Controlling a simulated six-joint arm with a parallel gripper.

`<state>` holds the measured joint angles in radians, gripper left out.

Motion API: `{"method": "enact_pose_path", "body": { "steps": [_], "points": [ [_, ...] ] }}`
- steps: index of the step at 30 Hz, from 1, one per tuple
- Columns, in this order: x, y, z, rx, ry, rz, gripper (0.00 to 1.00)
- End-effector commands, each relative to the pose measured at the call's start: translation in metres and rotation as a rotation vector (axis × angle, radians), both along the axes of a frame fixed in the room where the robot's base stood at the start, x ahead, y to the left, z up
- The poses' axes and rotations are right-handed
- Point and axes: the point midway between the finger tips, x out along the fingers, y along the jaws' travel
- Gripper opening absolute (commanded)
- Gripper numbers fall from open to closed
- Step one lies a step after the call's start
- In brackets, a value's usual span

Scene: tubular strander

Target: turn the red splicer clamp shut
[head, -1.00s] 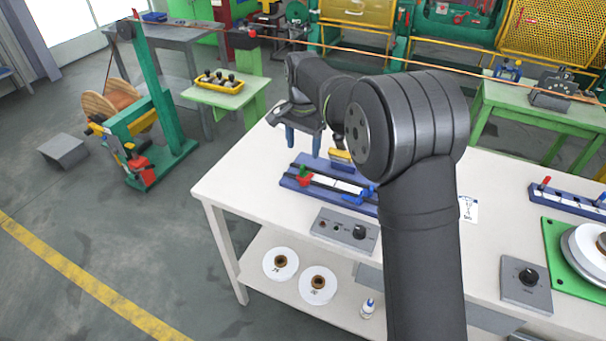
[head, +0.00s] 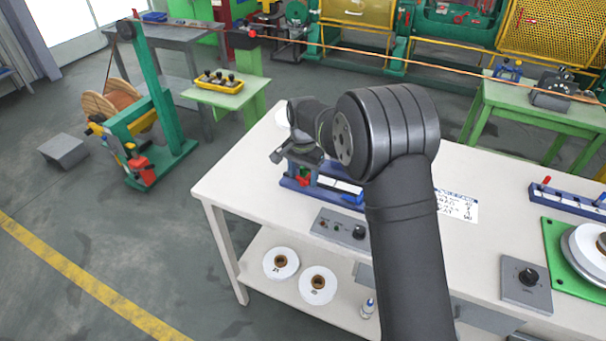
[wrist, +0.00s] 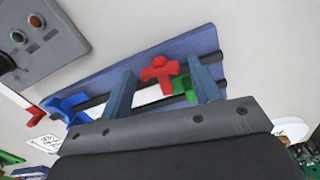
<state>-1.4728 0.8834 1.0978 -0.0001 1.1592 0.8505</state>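The red splicer clamp (wrist: 160,70) is a small lobed knob on the blue splicer base (wrist: 80,80). In the wrist view it sits between the two blue-grey fingers of my gripper (wrist: 160,64), which are apart with a visible gap on each side of it. A green clamp (wrist: 186,86) is close behind it, near the right finger. A blue clamp (wrist: 68,107) is at the other end of the base. In the head view my gripper (head: 306,173) is down at the splicer's left end, with the red clamp (head: 303,182) partly hidden. Finger contact cannot be told.
A grey control box (wrist: 40,38) with buttons and a knob is beside the splicer; it also shows in the head view (head: 340,227). A printed card (head: 456,205) lies to the right. The white bench (head: 480,240) is mostly clear around it.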

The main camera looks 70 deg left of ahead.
Motion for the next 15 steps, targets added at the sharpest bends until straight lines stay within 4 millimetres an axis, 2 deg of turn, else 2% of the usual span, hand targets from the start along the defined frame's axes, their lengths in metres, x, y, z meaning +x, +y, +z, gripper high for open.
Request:
{"method": "enact_pose_path", "body": {
  "steps": [1,5,6,15],
  "points": [
    [0.0,0.0,0.0002,0.0,0.0,0.0,0.46],
    [0.0,0.0,0.0003,0.0,0.0,0.0,0.21],
    [0.0,0.0,0.0003,0.0,0.0,0.0,0.17],
    [0.0002,0.0002,0.0006,-0.001,0.0,0.119,0.17]
  ]
}}
